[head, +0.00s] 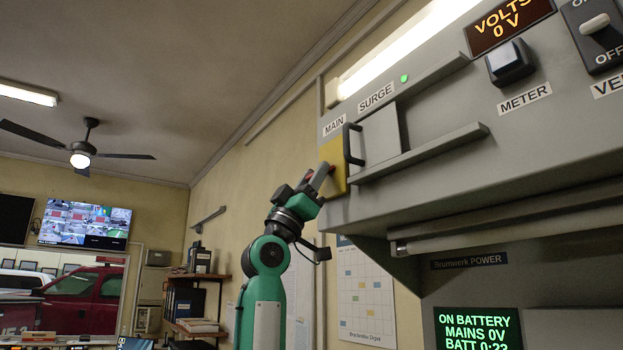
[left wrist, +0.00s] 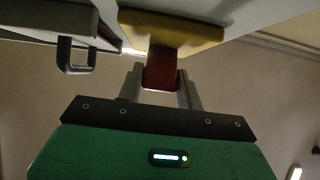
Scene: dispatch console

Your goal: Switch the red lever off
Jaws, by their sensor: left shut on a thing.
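The red lever (left wrist: 160,70) sticks out of a yellow plate (head: 335,165) under the MAIN label at the left end of the grey console. The plate also shows in the left wrist view (left wrist: 195,32). My left gripper (head: 318,178) reaches up from below left and is shut on the red lever, one finger on each side of it in the wrist view. In the head view the fingers hide most of the lever, so its exact angle is hard to tell. The volts display (head: 507,20) reads 0 V. My right gripper is not in view.
Right beside the plate, a grey sliding cover (head: 381,136) with a black handle (head: 350,144) sits between two rails under SURGE. A green lamp (head: 404,78) is lit. A METER switch (head: 508,62) is farther right. The screen (head: 478,328) below reads ON BATTERY, MAINS 0V.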

